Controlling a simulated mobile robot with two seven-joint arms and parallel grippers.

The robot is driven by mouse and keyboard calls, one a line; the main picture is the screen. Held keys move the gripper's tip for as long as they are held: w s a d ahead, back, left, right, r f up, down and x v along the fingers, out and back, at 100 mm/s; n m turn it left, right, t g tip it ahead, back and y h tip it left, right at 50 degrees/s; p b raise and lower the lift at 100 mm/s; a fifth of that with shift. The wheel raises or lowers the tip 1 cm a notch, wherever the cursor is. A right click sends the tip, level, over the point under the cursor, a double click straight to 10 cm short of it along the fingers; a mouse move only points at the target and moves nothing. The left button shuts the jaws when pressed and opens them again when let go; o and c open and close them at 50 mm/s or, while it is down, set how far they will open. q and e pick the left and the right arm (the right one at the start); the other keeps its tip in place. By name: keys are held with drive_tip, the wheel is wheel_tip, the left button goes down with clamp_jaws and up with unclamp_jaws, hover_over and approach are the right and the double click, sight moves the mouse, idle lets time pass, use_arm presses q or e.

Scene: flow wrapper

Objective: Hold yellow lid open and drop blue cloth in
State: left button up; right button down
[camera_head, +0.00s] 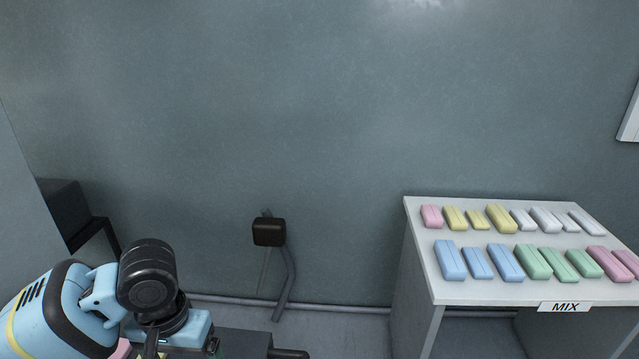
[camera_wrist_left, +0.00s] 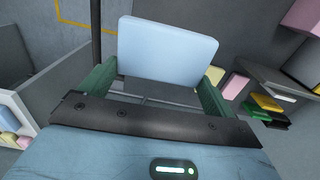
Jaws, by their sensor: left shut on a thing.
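In the left wrist view, a flat light-blue block-like piece (camera_wrist_left: 167,50), which I take as the blue cloth, sits between the green fingers of my left gripper (camera_wrist_left: 158,76). The gripper is shut on it. In the head view, my left arm is at the lower left, and its fingers are not clearly visible. I cannot make out a yellow lid in either view. My right gripper is in neither view.
A white table (camera_head: 420,222) marked MIX stands at the right with several pastel packs in two rows. A light-walled container (camera_wrist_left: 18,108) with coloured pieces is at the left.

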use_arm(q)
drive_tip(key=shift+d+r+n, duration=0.15)
drive_tip(key=shift+r+n, duration=0.1)
drive_tip(key=shift+n, duration=0.05)
drive_tip(key=s+f, duration=0.1)
drive_tip(key=f, duration=0.4)
drive_tip(key=s+f, duration=0.1)
drive_tip(key=f, duration=0.4)
drive_tip(key=s+f, duration=0.1)
drive_tip(key=f, duration=0.4)
drive_tip(key=shift+s, duration=0.4)
